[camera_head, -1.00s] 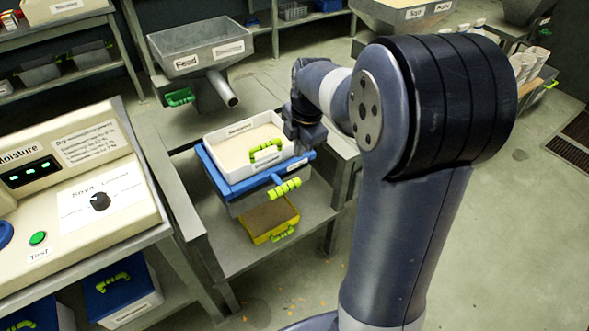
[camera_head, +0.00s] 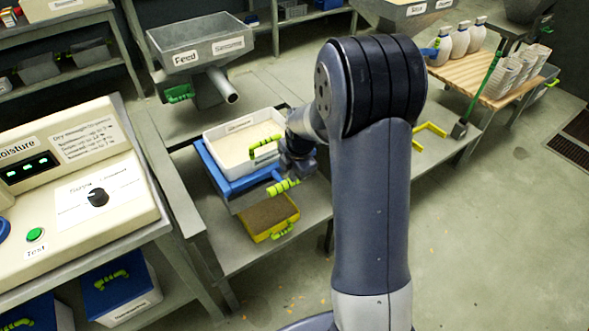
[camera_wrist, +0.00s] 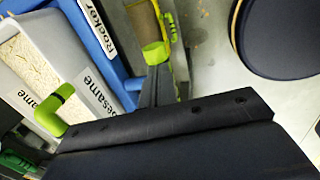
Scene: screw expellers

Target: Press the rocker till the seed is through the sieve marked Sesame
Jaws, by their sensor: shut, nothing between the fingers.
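The white sieve tray (camera_head: 209,135) holds pale seed and sits in a blue rocker frame (camera_head: 215,174). In the wrist view, the tray (camera_wrist: 60,50) carries labels reading Sesame, and pale seed (camera_wrist: 22,68) shows inside. The blue frame (camera_wrist: 90,30) there is labelled Rocker. The rocker's green-gripped handle (camera_head: 283,187) sticks out at the front right; its green end (camera_wrist: 155,53) also shows in the wrist view. My gripper (camera_head: 297,168) is shut and empty beside the tray's right side, just above the handle. Its dark fingers (camera_wrist: 158,88) appear close to the green end; contact cannot be told.
A yellow tray (camera_head: 270,218) with brown contents stands on the shelf, in front of and below the rocker. A feed hopper (camera_head: 200,52) with a spout stands behind. The moisture meter (camera_head: 70,175) is at left. Open floor (camera_head: 480,240) lies at right.

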